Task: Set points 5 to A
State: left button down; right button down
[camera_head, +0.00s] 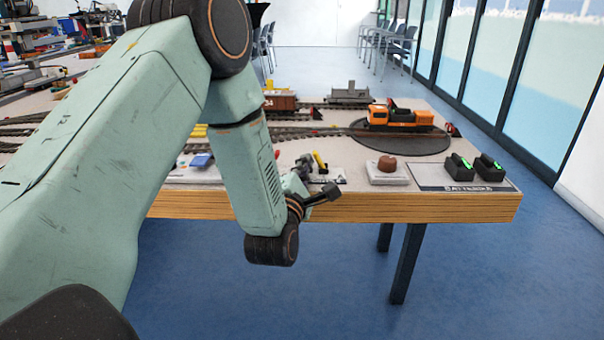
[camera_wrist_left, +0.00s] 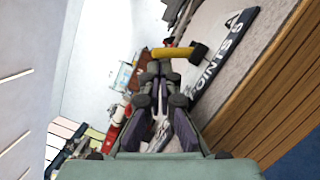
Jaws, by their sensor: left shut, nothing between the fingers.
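The points lever with a yellow handle (camera_head: 320,161) stands near the front edge of the layout table, just right of my left gripper (camera_head: 303,168). In the left wrist view the yellow handle (camera_wrist_left: 172,52) lies across, just beyond the tips of my left gripper (camera_wrist_left: 157,72). The fingers are shut and empty; I cannot tell whether they touch the handle. A white label plate (camera_wrist_left: 222,60) reading "POINTS 5", with an "A" near its far end, lies beside the lever. My arm hides part of the plate in the head view. My right gripper is not in view.
A blue lever (camera_head: 201,161) stands left of my forearm. Wagons stand behind.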

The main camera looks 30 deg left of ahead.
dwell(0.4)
pick_arm(q)
jog(key=shift+d+r+m+p, duration=0.1)
jog(key=shift+r+m+p, duration=0.1)
jog(key=shift+m+p, duration=0.2)
jog(key=shift+w+r+m+h+p, duration=0.1)
jog(key=shift+m+h+p, duration=0.2)
jog(key=shift+p, duration=0.05)
jog(key=m+p, duration=0.1)
jog(key=r+m+p, duration=0.1)
jog(key=d+m+g+p, duration=0.1)
jog(key=p, duration=0.1)
jog(key=shift+w+r+m, duration=0.25)
jog(key=shift+m, duration=0.15)
jog(key=m+p, duration=0.1)
jog(key=m, duration=0.1)
jog(key=d+m+p, duration=0.1)
jog(key=shift+w+r+g+p, duration=0.25)
jog(key=shift+w+g+p, duration=0.05)
jog(key=shift+g+p, duration=0.1)
jog(key=shift+f+b, duration=0.2)
jog(key=shift+b, duration=0.1)
jog(key=shift+s, duration=0.1)
